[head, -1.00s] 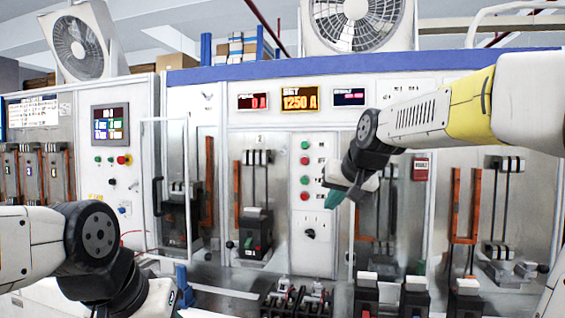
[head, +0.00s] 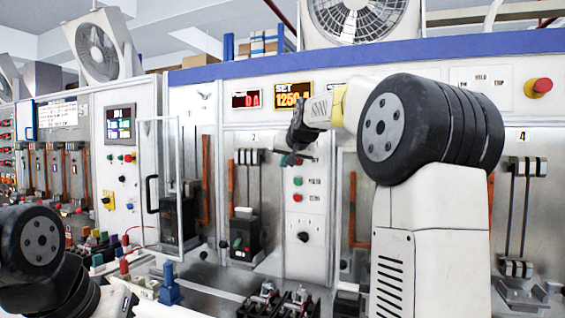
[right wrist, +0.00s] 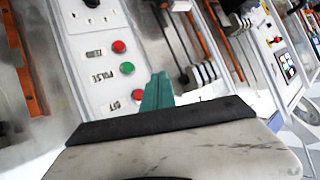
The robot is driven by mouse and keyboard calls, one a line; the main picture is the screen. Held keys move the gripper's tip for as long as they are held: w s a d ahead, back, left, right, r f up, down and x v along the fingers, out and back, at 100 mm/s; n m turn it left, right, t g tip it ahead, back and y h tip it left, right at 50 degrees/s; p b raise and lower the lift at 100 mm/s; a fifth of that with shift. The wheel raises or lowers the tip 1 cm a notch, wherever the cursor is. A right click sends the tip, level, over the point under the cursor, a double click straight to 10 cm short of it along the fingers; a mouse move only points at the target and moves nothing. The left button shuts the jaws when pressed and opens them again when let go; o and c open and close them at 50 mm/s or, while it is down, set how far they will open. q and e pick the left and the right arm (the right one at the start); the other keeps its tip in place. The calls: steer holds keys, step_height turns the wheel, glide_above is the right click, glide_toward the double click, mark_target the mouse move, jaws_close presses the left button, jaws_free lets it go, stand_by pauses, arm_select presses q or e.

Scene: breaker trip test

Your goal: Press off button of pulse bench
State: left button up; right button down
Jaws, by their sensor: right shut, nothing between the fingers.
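The off button (right wrist: 137,95) is a red round button beside a label reading OFF in the right wrist view. A green button (right wrist: 127,68) marked PULSE and another red button (right wrist: 119,46) are in line with it. My right gripper (right wrist: 158,92) is shut and empty, its teal fingertips just beside the off button; I cannot tell whether they touch. In the head view my right gripper (head: 288,160) covers the upper part of the pulse bench's button panel (head: 304,258). My left arm is at lower left; its fingers do not show.
A black knob (head: 303,237) is below the buttons. Displays (head: 292,95) sit above the panel. A glass door (head: 150,180) stands open to the left. Black breakers (head: 243,235) flank the panel, and more breaker parts (head: 265,300) lie on the bench below.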

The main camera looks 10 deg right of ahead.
steer(key=w+d, duration=0.5)
steer(key=w, duration=0.2)
stand_by(0.4)
steer(key=shift+w, duration=0.15)
stand_by(1.8)
steer(key=shift+w+d, duration=0.2)
steer(key=shift+w, duration=0.1)
steer(key=shift+w+d, duration=0.25)
steer(key=shift+w, duration=0.15)
stand_by(0.8)
steer(key=shift+s, duration=0.1)
steer(key=shift+s+a, duration=0.5)
steer(key=shift+s, duration=0.15)
